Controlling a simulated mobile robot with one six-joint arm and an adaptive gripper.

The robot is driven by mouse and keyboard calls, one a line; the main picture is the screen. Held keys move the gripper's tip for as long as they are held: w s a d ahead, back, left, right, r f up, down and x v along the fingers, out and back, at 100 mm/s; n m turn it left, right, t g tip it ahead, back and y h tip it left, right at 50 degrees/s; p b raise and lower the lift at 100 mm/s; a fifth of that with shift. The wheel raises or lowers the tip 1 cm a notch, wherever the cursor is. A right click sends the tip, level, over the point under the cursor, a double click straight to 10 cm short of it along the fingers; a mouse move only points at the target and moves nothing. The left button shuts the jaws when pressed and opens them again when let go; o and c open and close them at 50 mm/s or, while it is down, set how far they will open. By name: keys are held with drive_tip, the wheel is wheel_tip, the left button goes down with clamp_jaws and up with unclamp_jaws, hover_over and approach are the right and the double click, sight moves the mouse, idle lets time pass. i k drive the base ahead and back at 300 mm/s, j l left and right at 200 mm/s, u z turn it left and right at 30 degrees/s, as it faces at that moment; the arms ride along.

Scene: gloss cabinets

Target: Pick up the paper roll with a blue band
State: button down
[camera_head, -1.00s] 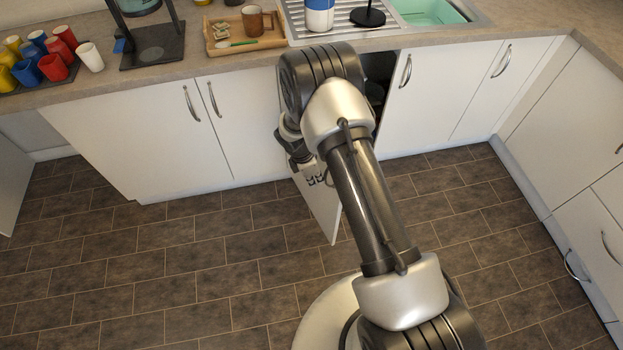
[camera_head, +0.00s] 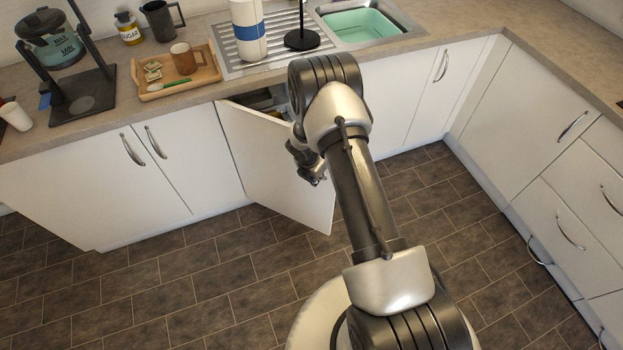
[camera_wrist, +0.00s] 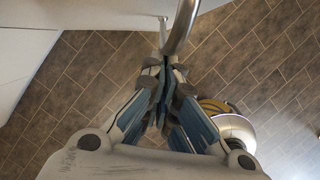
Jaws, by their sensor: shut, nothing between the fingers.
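The paper roll with a blue band (camera_head: 248,32) stands upright on the metal draining board at the back of the counter, its top cut off by the picture edge. My gripper (camera_head: 316,180) is low in front of the counter, beside the free edge of an open cabinet door (camera_head: 270,160), well away from the roll. In the wrist view my gripper (camera_wrist: 164,72) is shut and empty. A curved metal door handle (camera_wrist: 182,28) lies just beyond its fingertips; I cannot tell whether they touch. The roll is not in the wrist view.
A black stand (camera_head: 302,38) is right of the roll, near the sink with a green basin (camera_head: 362,26). A wooden tray (camera_head: 150,94) with a brown mug (camera_head: 183,58) is to the left. The open door juts into the tiled floor space (camera_head: 190,290).

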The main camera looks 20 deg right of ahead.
sight(247, 17)
drive_tip(key=i+l, duration=0.85)
drive_tip(key=l, duration=0.1)
